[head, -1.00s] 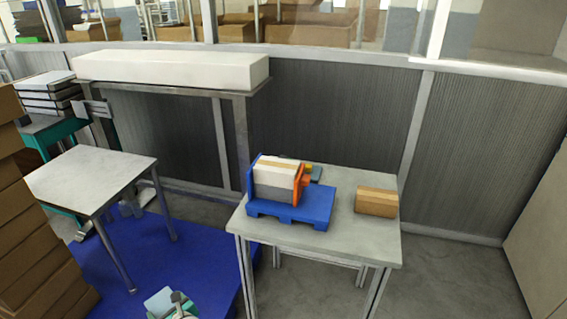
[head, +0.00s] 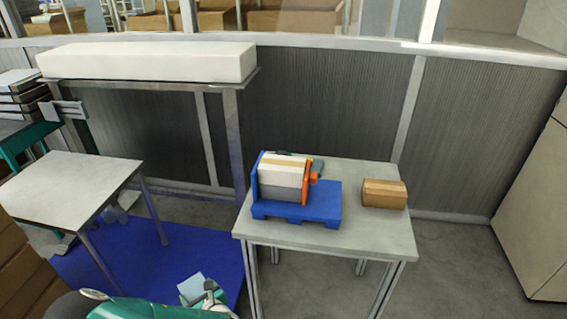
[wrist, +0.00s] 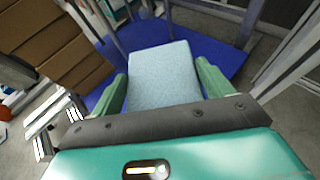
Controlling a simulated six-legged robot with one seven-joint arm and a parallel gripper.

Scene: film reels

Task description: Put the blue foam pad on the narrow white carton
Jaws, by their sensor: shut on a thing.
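My gripper (wrist: 164,74) is shut on the blue foam pad (wrist: 163,78), a pale blue slab between the two green fingers in the wrist view. In the head view the pad (head: 191,287) shows at the bottom, left of the grey table, with my gripper (head: 205,291) partly in the picture. A white carton with a tan tape strip (head: 284,171) sits on the blue pallet-like stand (head: 300,207), between its blue upright and an orange part. The pad is well apart from this carton.
The grey table (head: 372,231) also bears a brown box (head: 384,193) at right. A long white box (head: 150,62) lies on a high shelf behind. A pale table (head: 65,185) stands left, over a blue floor mat (head: 150,250). Brown boxes are stacked at far left.

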